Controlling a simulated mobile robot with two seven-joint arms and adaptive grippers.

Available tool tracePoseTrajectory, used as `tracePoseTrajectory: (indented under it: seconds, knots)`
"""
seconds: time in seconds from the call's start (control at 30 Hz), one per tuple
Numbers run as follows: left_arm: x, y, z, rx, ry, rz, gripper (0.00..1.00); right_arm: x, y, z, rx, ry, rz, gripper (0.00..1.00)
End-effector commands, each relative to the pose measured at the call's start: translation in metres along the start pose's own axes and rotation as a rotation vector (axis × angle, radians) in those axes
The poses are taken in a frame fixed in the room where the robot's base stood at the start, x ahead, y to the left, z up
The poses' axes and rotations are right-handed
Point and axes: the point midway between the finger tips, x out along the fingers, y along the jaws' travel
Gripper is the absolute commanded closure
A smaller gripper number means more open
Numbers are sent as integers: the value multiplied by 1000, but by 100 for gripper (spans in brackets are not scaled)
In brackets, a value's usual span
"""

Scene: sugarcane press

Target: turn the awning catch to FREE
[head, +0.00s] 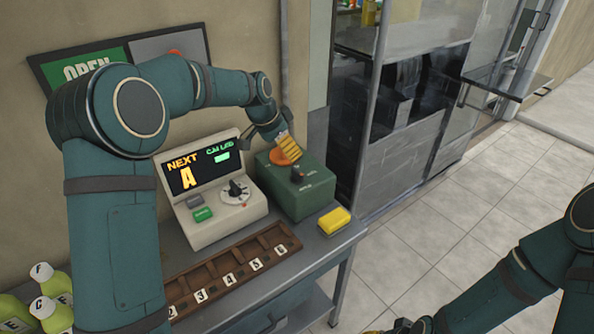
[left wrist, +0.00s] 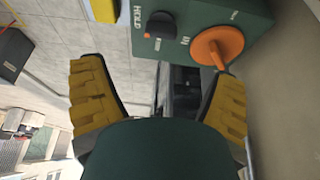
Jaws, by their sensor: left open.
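A green box (head: 305,190) stands at the right end of the counter and fills the top of the left wrist view (left wrist: 195,50). On it is a black knob (head: 297,173) with a pointer; a HOLD label sits beside it in the left wrist view (left wrist: 160,25). I cannot read a FREE label or tell the knob's exact setting. An orange knob (left wrist: 218,47) is on the same box, partly behind my gripper in the head view. My left gripper (head: 287,148) is open and empty by the orange knob, touching neither knob in the left wrist view. My right gripper (head: 405,326) is mostly cut off.
A white console (head: 215,200) with a lit display and dial stands left of the box. A yellow block (head: 334,221) lies at the counter's right edge. A brown lettered tray (head: 235,268) lies in front. A wall stands close behind; the tiled floor is clear.

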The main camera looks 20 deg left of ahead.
Motion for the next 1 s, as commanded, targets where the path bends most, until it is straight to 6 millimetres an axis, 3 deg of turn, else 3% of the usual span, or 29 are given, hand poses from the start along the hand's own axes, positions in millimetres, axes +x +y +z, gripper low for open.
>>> tracePoseTrajectory:
  seconds: [0.3, 0.5, 0.7, 1.0]
  knots:
    - [66, 0, 1, -1, -2, 2, 13, 12, 4, -1, -1, 6, 0, 53]
    - [98, 0, 1, 0, -2, 1, 13, 17, 6, -2, -1, 9, 0, 53]
    - [116, 0, 0, 0, 0, -1, 13, 19, 7, -3, -2, 10, 0, 53]
    - [119, 0, 0, -1, 1, -1, 13, 19, 7, -3, -2, 11, 0, 53]
